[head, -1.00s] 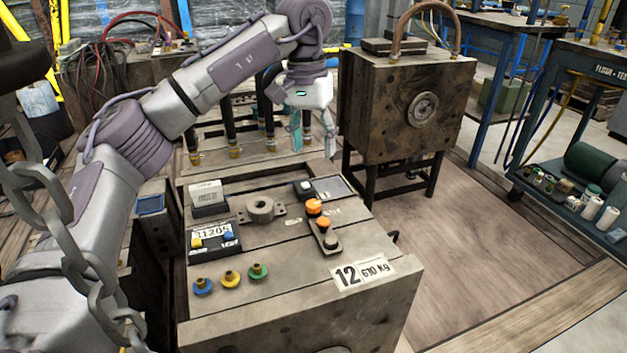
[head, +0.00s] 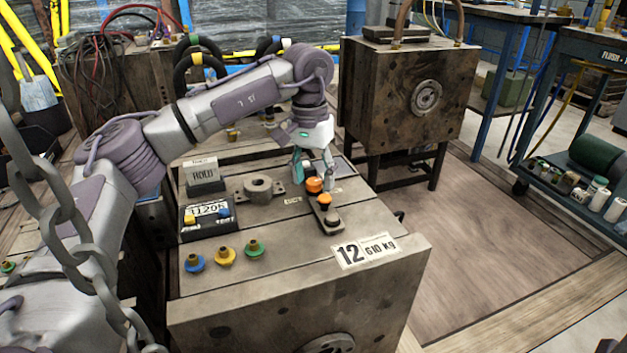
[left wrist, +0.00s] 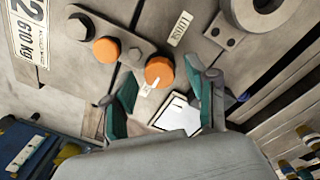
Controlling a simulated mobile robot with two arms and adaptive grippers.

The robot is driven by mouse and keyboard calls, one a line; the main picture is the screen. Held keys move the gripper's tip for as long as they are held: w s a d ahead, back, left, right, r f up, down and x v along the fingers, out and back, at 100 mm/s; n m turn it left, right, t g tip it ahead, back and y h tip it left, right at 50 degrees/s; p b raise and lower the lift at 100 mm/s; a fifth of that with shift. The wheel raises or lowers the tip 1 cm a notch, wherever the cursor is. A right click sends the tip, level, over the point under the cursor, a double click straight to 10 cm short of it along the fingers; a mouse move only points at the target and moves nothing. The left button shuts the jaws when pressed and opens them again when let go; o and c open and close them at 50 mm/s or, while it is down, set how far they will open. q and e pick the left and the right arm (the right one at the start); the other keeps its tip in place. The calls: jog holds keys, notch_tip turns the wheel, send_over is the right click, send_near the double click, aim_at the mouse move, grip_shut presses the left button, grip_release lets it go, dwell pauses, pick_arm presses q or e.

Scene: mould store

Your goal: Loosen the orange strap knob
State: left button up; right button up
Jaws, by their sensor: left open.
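The orange strap knob (head: 314,185) stands at the far end of a short metal strap (head: 327,213) on the mould block's top. In the left wrist view this knob (left wrist: 159,70) has a pale pointer mark and lies between the fingertips. A smaller orange knob (head: 324,200) and a black knob (head: 332,219) sit along the same strap. My left gripper (head: 313,171) is open, pointing down just above the larger knob; I cannot tell whether a finger touches it. It also shows in the left wrist view (left wrist: 161,75). My right gripper is not in view.
A small label (left wrist: 181,29) lies beside the strap. On the block stand a round-holed bracket (head: 259,189), a number display box (head: 207,218) and blue, yellow and green fittings (head: 226,256). A chain (head: 65,215) hangs at the left. Another mould (head: 400,100) stands behind.

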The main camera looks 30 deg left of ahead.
pick_arm(q)
grip_shut()
dwell(0.3)
jog(key=shift+p, duration=0.35)
